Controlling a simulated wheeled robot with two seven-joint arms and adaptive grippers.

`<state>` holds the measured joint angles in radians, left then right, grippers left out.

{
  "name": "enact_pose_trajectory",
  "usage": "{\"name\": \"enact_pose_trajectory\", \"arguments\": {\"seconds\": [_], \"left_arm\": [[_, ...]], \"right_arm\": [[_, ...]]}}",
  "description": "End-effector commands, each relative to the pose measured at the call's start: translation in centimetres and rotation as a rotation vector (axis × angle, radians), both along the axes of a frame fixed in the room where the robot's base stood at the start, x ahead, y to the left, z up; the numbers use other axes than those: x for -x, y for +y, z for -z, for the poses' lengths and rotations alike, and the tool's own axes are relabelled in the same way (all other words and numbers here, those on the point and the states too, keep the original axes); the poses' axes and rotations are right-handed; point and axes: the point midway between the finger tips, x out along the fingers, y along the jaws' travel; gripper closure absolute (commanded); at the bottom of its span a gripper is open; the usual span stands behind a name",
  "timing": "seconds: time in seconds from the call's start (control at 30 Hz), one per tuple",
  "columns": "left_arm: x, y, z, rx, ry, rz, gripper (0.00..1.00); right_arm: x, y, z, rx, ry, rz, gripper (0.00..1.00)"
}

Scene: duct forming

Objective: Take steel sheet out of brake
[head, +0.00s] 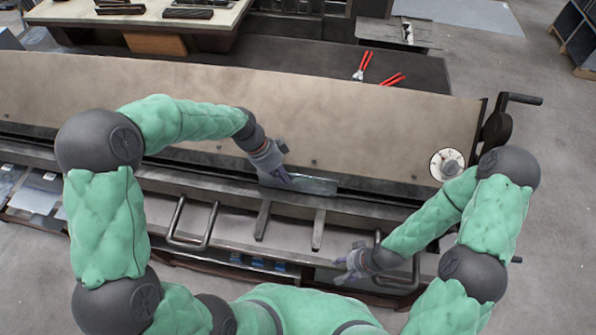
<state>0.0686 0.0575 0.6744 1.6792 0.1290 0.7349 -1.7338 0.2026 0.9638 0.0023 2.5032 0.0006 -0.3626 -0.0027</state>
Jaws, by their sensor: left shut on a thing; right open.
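The brake (230,95) runs across the view, a long machine with a broad tan upper face and a dark slot along its lower edge. The steel sheet (314,185) is a small, shiny grey piece at the slot near the middle. My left gripper (287,180) is shut on the left end of the sheet; the fingertips partly cover it. I cannot tell how far the sheet sits inside the slot. My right gripper (347,268) is open and empty, low in front of the brake, near the right bar handle (413,270).
Another bar handle (192,240) is on the brake's front left. A crank handle (520,98) sticks out at the right end. Red-handled snips (363,66) lie on the dark surface behind. A workbench (230,17) stands at the back left.

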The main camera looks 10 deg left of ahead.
Motion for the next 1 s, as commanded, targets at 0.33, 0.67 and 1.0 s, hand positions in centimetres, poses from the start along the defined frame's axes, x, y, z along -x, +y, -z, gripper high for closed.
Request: {"name": "enact_pose_trajectory", "arguments": {"seconds": [0.33, 0.67, 1.0], "left_arm": [[3.7, 0.0, 0.0, 0.000, -0.001, 0.000, 1.00], [7.0, 0.0, 0.0, 0.000, -0.002, -0.002, 1.00], [10.5, 0.0, 0.0, 0.000, -0.001, -0.002, 1.00]], "right_arm": [[0.0, 0.0, 0.8, 0.000, 0.000, 0.000, 0.45], [0.0, 0.0, 1.3, 0.000, 0.000, 0.000, 0.45], [0.0, 0.0, 1.8, 0.000, 0.000, 0.000, 0.45]]}}
